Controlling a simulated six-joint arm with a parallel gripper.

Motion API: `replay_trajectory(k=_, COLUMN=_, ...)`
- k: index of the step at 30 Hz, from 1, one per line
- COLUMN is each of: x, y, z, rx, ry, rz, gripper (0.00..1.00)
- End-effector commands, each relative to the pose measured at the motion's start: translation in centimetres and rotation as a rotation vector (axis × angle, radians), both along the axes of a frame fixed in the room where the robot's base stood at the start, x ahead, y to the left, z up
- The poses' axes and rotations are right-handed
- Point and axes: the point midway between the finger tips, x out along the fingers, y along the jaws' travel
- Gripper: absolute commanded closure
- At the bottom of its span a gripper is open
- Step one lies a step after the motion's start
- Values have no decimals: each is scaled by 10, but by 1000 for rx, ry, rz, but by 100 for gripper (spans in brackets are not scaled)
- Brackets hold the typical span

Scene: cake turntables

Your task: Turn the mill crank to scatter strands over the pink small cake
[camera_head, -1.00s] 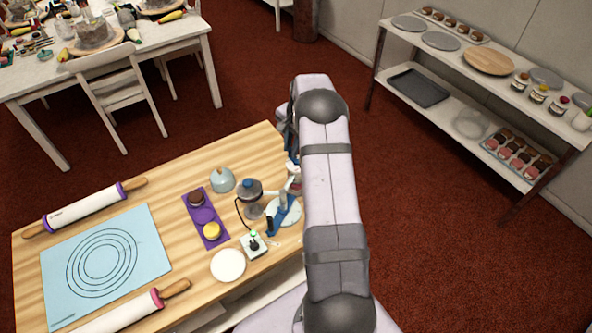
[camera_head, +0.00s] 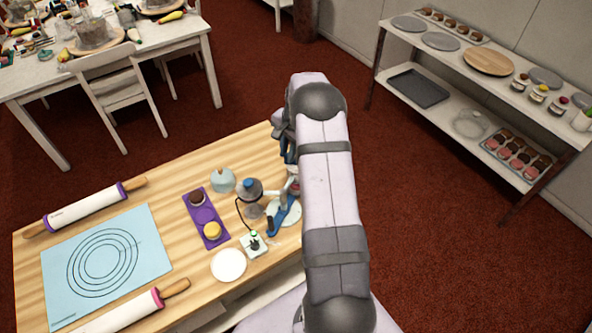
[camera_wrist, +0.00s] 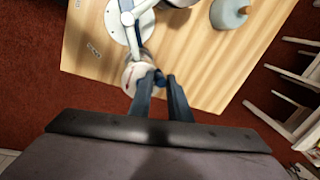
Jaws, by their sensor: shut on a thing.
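The white mill (camera_wrist: 130,18) stands on a round white base near the table edge in the wrist view. It also shows in the head view (camera_head: 290,212), partly behind my arm. My gripper (camera_wrist: 160,78) is at the mill's near side, its two blue fingers shut on the small dark blue crank knob (camera_wrist: 160,79). A white rounded part with a reddish mark (camera_wrist: 133,76) sits just left of the fingers; I cannot tell whether it belongs to the mill. In the head view the fingers are mostly hidden by my arm. I cannot make out the pink small cake.
A purple tray (camera_head: 206,214) holds a brown and a yellow small cake. A grey-blue dome (camera_head: 222,180), a dark-capped device (camera_head: 250,190), a joystick box (camera_head: 253,243) and a white disc (camera_head: 229,265) stand nearby. A blue mat (camera_head: 145,235) and rolling pins lie at left.

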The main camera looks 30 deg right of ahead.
Motion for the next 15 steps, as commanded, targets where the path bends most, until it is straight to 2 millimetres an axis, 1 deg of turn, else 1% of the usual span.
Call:
replay_trajectory(k=1, x=-2, y=-1, z=-2, rx=0, ry=5, rz=-1, gripper=98)
replay_trajectory(k=8, x=-2, y=-1, z=-2, rx=-1, ry=4, rz=-1, gripper=98)
replay_trajectory(k=15, x=-11, y=2, z=-1, rx=-1, ry=4, rz=-1, gripper=98)
